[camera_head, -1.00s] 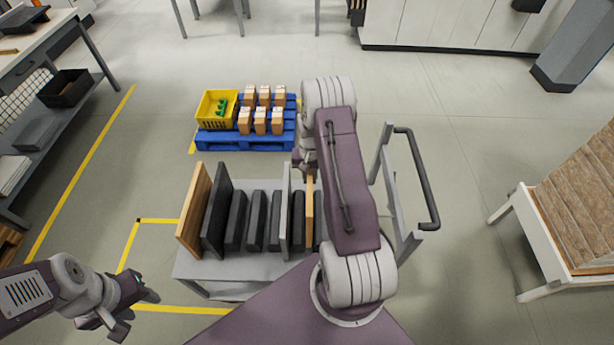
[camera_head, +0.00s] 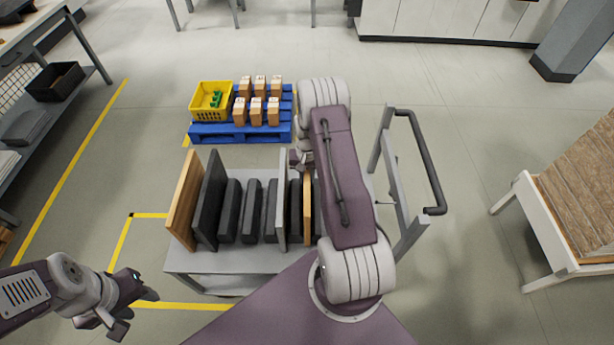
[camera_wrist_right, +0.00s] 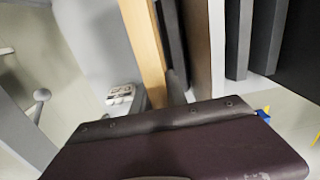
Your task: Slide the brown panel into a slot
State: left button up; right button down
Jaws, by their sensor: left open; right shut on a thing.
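A thin brown wooden panel (camera_head: 308,205) stands upright between dark panels on the right part of the grey cart. It shows in the right wrist view as an orange-brown board (camera_wrist_right: 143,45). My right gripper (camera_head: 299,160) is at the far end of this panel, shut on it. Its fingertips are mostly hidden by my arm and wrist. How deep the panel sits in its slot cannot be seen. A wider wooden panel (camera_head: 184,200) stands at the cart's left end. My left gripper (camera_head: 137,312) is open and empty, left of the cart's near corner.
The grey cart (camera_head: 225,263) holds several dark panels and a pale divider (camera_head: 282,200). Its handle (camera_head: 424,165) rises at the right. A blue pallet (camera_head: 235,132) with a yellow crate (camera_head: 203,102) and small boxes stands behind. A slatted table (camera_head: 540,225) is far right.

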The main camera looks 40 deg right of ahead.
aim_at(307, 171)
notch_tip(307, 171, down, 5)
jog(key=b, duration=0.3)
jog(key=shift+w+f, duration=0.1)
jog(key=shift+f, duration=0.05)
jog(key=c, duration=1.2)
grip_release()
jog(key=shift+c, duration=0.2)
notch_tip(307, 171, up, 9)
jog(key=shift+r+b, duration=0.1)
jog(key=shift+b, duration=0.4)
